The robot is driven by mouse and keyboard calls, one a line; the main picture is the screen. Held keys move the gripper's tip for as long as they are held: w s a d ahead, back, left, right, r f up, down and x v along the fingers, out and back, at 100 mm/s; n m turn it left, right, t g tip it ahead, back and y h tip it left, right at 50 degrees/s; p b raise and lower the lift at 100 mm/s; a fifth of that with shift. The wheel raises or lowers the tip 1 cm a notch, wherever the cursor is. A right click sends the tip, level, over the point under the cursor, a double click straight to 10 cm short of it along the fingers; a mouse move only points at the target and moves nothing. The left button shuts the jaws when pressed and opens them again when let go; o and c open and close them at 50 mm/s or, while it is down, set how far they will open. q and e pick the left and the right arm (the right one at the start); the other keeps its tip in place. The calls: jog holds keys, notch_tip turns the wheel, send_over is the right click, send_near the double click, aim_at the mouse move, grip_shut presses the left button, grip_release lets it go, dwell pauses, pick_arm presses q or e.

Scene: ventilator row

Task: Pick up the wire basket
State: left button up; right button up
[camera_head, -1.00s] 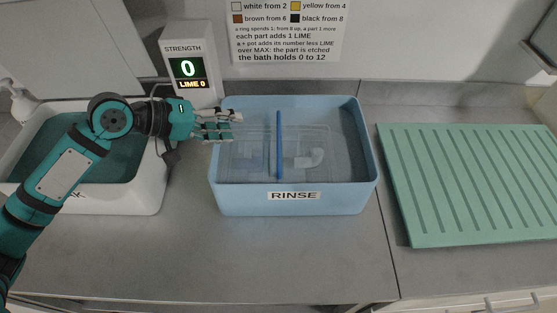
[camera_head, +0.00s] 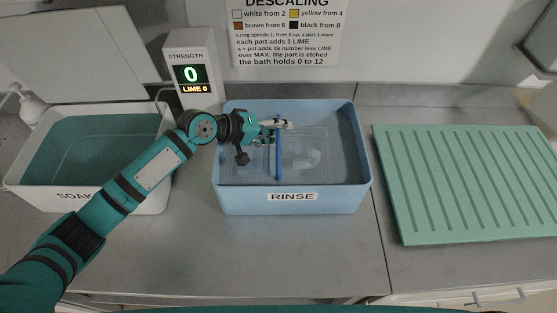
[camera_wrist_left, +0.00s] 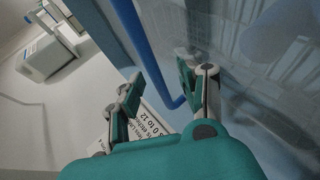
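The wire basket (camera_head: 300,170) sits in the blue RINSE tub (camera_head: 345,193), with its blue bar handle (camera_head: 278,163) standing across its middle. A pale elbow-shaped part (camera_head: 312,158) shows inside it. My left gripper (camera_head: 279,130) is over the tub at the far end of the handle. In the left wrist view, the blue handle (camera_wrist_left: 144,45) runs down between the two parted fingers of my left gripper (camera_wrist_left: 162,85). The gripper looks open, and I cannot tell whether a finger touches the handle. My right gripper is not in view.
A white SOAK tub (camera_head: 130,200) stands at the left, with a STRENGTH display (camera_head: 192,75) reading 0 behind. A green ribbed drain board (camera_head: 460,180) lies at the right. The counter (camera_head: 240,250) in front is clear.

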pick_arm(q)
jog(key=shift+c, duration=0.2)
grip_shut()
dwell(0.4)
